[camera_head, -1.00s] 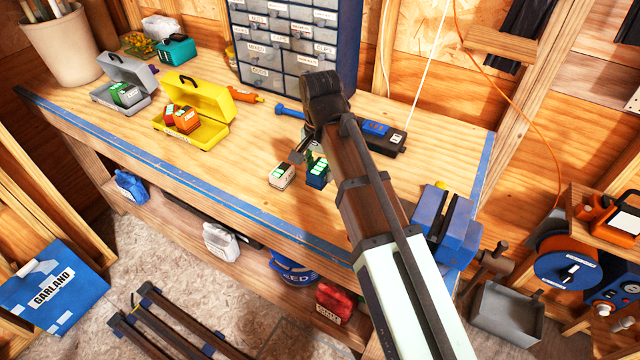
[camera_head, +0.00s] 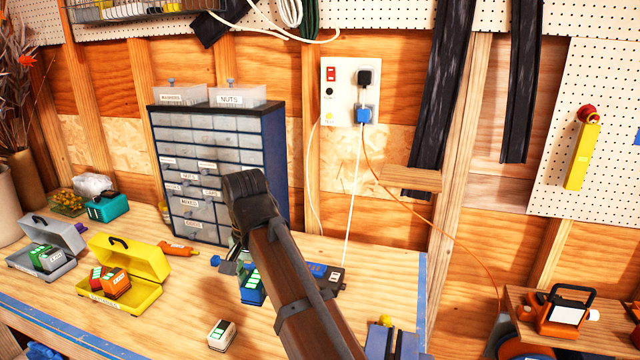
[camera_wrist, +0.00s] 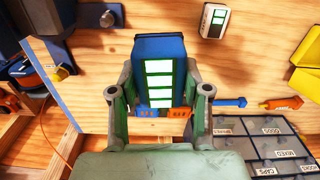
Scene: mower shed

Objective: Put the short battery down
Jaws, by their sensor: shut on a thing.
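A blue battery (camera_head: 253,290) with bright green bars on its face is held in my gripper (camera_head: 240,264). In the wrist view the blue battery (camera_wrist: 160,72) sits between the two fingers of my gripper (camera_wrist: 161,95), which press on its sides. A white battery (camera_head: 222,335) with green bars stands apart on the workbench (camera_head: 185,305), nearer the front edge; it also shows in the wrist view (camera_wrist: 214,20). The held battery appears above the bench; I cannot tell the exact gap. My arm hides part of the bench behind it.
A yellow case (camera_head: 135,262) and a grey case (camera_head: 55,240) with batteries stand open at left. A drawer cabinet (camera_head: 275,165) is behind my gripper. A black and blue device (camera_head: 328,278) lies right, and a blue vise (camera_head: 392,343) is at front right. Bench between cases and white battery is clear.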

